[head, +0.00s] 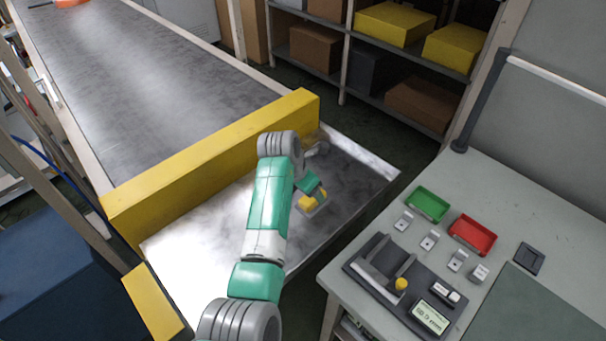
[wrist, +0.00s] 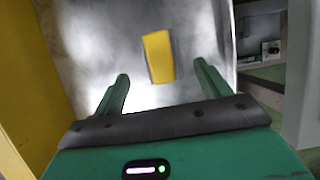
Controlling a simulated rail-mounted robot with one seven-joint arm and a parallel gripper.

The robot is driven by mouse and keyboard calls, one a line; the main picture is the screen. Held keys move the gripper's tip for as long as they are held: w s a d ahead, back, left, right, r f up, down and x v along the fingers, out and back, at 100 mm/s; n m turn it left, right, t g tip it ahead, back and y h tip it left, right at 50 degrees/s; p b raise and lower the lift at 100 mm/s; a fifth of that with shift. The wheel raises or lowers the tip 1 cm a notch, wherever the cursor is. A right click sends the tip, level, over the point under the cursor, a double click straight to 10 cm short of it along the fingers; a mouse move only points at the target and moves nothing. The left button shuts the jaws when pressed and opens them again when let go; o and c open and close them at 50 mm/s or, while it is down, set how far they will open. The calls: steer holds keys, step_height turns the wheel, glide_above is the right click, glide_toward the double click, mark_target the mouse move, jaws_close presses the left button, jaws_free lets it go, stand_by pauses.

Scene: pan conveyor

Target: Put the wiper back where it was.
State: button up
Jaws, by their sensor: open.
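A yellow block with a grey edge (head: 312,200), which may be the wiper, lies on the grey metal pan at the end of the conveyor. It also shows in the wrist view (wrist: 158,55), beyond the fingertips and between their lines. My gripper (wrist: 162,70) is open, with its two green fingers apart and nothing held between them. In the head view my gripper (head: 308,184) is just above the yellow block and partly covers it. Whether a finger touches the block I cannot tell.
A tall yellow barrier (head: 210,160) crosses the conveyor (head: 150,85) behind my arm. On the table at right are a dark holder (head: 365,262) with a yellow knob, a display (head: 430,316), a green tray (head: 428,204), a red tray (head: 473,235) and several small grey pieces.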

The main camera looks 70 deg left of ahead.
steer(key=p+v, duration=0.1)
steer(key=v, duration=0.4)
steer(key=shift+s+r, duration=0.1)
steer(key=shift+r, duration=0.15)
steer(key=w+d+r+m+t+y, duration=0.2)
steer(key=w+d+r+m+y, duration=0.15)
steer(key=w+r+m, duration=0.4)
steer(key=w+d+r+m+t+y, duration=0.1)
steer(key=w+d+r+m+t, duration=0.5)
steer(key=d+r, duration=0.5)
steer(key=w+d+r+m+t+y, duration=0.1)
steer(key=w+d+r+m+t, duration=0.15)
steer(key=d+r+m, duration=0.7)
steer(key=s+d+r+m+t+h, duration=0.2)
steer(key=s+d+r+m+t, duration=0.1)
steer(key=d, duration=0.6)
steer(key=s+d+r+m+t+h, duration=0.3)
steer(key=s+d+r+m, duration=0.3)
steer(key=d+r+m, duration=0.2)
steer(key=s+d+r+m+t+h, duration=0.2)
steer(key=s+d+r+m+t, duration=0.2)
steer(key=d+r, duration=0.5)
steer(key=shift+s+d+r+m, duration=0.25)
steer(key=shift+s+d+m, duration=0.5)
steer(key=shift+d+m, duration=0.3)
